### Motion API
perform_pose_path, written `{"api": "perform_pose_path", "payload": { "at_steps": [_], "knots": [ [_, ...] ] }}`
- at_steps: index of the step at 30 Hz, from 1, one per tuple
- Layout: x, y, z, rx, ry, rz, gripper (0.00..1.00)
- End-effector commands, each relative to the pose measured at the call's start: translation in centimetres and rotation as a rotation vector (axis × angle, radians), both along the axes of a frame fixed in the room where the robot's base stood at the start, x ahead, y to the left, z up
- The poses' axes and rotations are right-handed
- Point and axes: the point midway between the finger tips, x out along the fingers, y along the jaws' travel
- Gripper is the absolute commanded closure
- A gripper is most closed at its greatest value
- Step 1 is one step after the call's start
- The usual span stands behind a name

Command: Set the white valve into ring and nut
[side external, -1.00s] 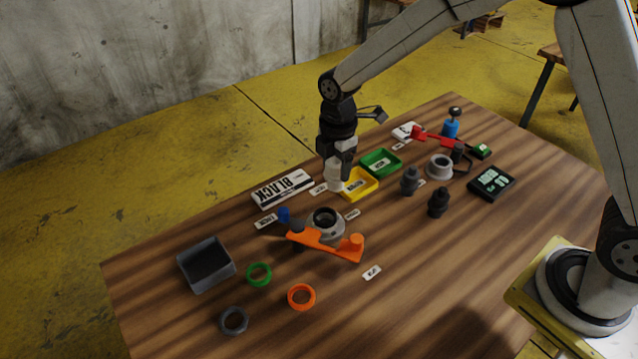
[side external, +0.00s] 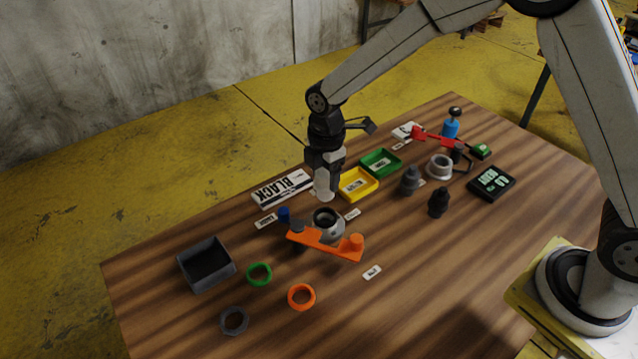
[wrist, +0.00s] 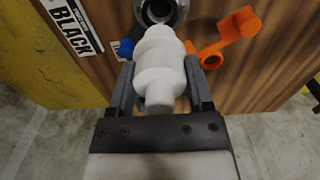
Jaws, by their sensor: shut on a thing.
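The white valve (wrist: 158,72) is held between the two fingers of my gripper (wrist: 157,85) in the wrist view. In the side view my gripper (side external: 325,172) is shut on the valve (side external: 323,186), which hangs upright above the table. The grey ring and nut seat (side external: 328,223) stands just below and slightly right of the valve, with a dark round opening. This seat also shows in the wrist view (wrist: 181,12), partly cut off at the top edge. The valve appears apart from the seat.
An orange wrench-like part (side external: 325,243) lies in front of the seat, with a blue piece (side external: 284,214) to its left. Yellow (side external: 372,190) and green (side external: 394,168) trays are behind. Dark valves (side external: 438,202) stand to the right. Loose rings (side external: 301,297) and a grey bin (side external: 226,256) are front left.

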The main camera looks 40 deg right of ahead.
Motion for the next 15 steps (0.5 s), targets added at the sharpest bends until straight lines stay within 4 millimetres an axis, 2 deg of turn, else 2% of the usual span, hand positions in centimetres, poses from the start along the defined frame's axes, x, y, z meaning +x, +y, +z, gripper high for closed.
{"api": "perform_pose_path", "payload": {
  "at_steps": [15],
  "knots": [
    [0.0,0.0,-3.7,-0.001,0.002,0.000,0.97]
  ]
}}
